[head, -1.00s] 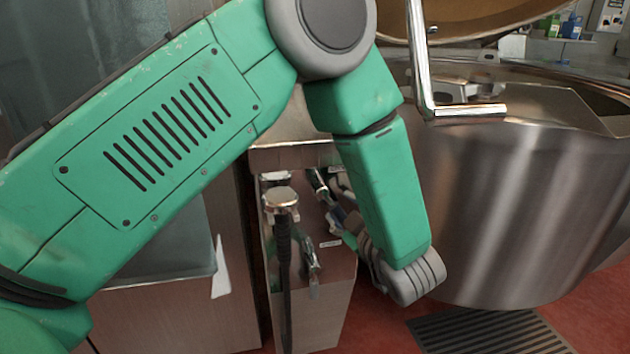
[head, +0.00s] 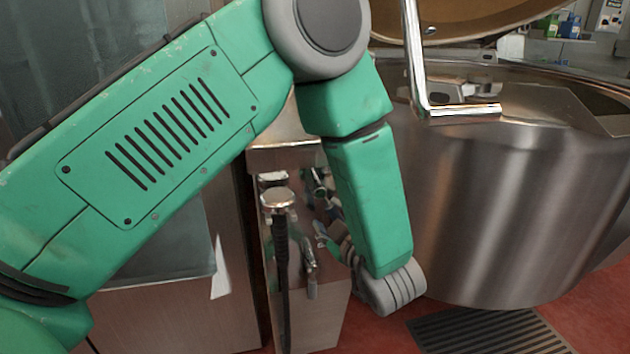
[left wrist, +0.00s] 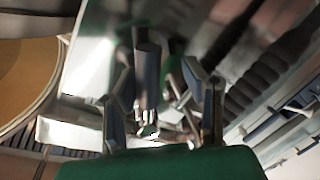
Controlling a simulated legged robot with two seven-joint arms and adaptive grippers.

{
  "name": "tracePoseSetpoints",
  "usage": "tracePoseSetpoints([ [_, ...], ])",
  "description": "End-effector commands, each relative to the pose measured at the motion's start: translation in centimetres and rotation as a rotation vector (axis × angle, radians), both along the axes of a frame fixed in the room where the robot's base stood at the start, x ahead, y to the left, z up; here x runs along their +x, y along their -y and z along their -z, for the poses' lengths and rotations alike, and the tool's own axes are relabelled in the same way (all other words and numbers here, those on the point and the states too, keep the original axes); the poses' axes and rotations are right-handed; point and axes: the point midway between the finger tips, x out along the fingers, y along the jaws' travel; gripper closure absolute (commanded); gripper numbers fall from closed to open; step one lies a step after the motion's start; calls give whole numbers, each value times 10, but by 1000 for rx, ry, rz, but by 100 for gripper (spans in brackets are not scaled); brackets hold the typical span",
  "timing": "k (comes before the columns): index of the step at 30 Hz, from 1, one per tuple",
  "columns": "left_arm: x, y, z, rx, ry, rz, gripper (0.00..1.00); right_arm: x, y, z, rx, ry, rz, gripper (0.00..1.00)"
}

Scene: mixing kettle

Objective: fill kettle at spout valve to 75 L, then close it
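The steel mixing kettle (head: 500,210) stands at the right. The spout pipe (head: 415,60) comes down from the top and bends right over its rim. A steel column (head: 318,318) left of the kettle carries valve fittings, with a lever handle (head: 310,268) on its front. My left gripper (head: 328,222) is beside the column, partly hidden by my green forearm. In the left wrist view my left gripper (left wrist: 163,108) has its fingers apart, with a dark cylindrical handle (left wrist: 148,75) between them. I cannot tell whether they touch it. My right gripper is out of view. No volume reading is visible.
A knob-topped fitting with a black hose (head: 281,250) hangs at the column's front left. A floor grate (head: 490,330) lies below the kettle on the red floor. The raised lid (head: 470,18) is above the kettle. Steel cabinets (head: 175,315) stand at left.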

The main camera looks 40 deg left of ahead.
Motion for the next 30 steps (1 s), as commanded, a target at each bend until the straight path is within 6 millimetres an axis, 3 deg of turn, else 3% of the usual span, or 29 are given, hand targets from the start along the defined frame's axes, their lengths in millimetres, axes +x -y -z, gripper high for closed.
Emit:
tracePoseSetpoints([
  [25,-17,-14,8,0,-1,-2,62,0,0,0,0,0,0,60],
  [26,-17,-14,8,0,-1,-2,67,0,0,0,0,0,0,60],
  [28,-17,-14,8,0,-1,-2,89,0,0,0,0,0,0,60],
  [30,-17,-14,8,0,-2,-3,90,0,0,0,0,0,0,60],
])
